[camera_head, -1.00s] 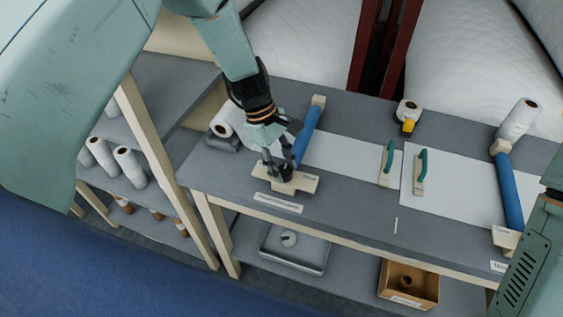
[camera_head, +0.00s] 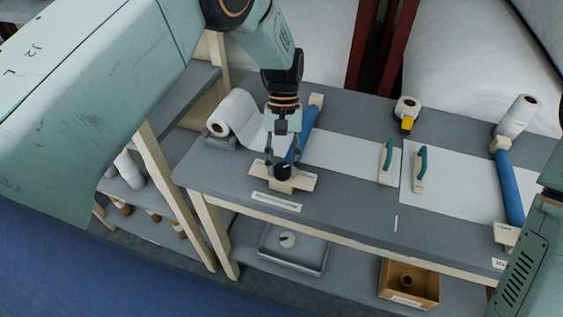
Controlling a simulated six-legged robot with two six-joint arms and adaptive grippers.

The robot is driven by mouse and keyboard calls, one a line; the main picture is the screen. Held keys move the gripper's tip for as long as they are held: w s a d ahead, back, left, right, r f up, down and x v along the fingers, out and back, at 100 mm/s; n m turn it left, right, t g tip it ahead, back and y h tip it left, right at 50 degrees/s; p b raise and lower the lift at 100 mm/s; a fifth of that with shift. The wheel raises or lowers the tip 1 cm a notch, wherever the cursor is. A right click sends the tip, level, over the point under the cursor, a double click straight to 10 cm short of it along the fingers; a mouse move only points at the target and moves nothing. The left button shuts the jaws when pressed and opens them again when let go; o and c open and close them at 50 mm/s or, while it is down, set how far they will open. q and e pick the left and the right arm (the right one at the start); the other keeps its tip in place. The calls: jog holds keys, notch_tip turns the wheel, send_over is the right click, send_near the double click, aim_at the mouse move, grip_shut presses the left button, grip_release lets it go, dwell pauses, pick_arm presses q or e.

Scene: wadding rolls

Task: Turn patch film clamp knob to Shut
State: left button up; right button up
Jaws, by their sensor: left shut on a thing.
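The left clamp is a blue roller bar (camera_head: 303,136) with a pale wooden base (camera_head: 302,182) at its near end. A dark round knob (camera_head: 283,173) sits on that base. My left gripper (camera_head: 283,168) points down with its fingers shut around the knob. The fingers partly cover the knob, and its pointing direction cannot be made out. A white label (camera_head: 276,202) lies at the table's front edge before the base; its print is too small to read. My right gripper is out of view; only part of the right arm shows at the lower right edge.
Two green-handled tools (camera_head: 387,160) (camera_head: 420,168) stand on white sheets to the right. A second blue bar (camera_head: 508,190) is farther right. A tape roll (camera_head: 407,109) stands at the back. A tray (camera_head: 292,248) and box (camera_head: 409,281) sit below.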

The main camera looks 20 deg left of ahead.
pick_arm(q)
jog(key=shift+s+d+f+m+y, duration=0.15)
jog(key=shift+m+y, duration=0.3)
jog(key=shift+m, duration=0.65)
jog(key=shift+s+f+m+y, duration=0.1)
jog(key=shift+m+y, duration=0.35)
jog(key=shift+m, duration=0.65)
jog(key=o, duration=1.2)
jog(key=shift+w+r, duration=0.1)
jog(key=shift+r, duration=0.05)
jog(key=shift+w, duration=0.1)
jog(key=v, duration=1.2)
jog(key=shift+w, duration=0.15)
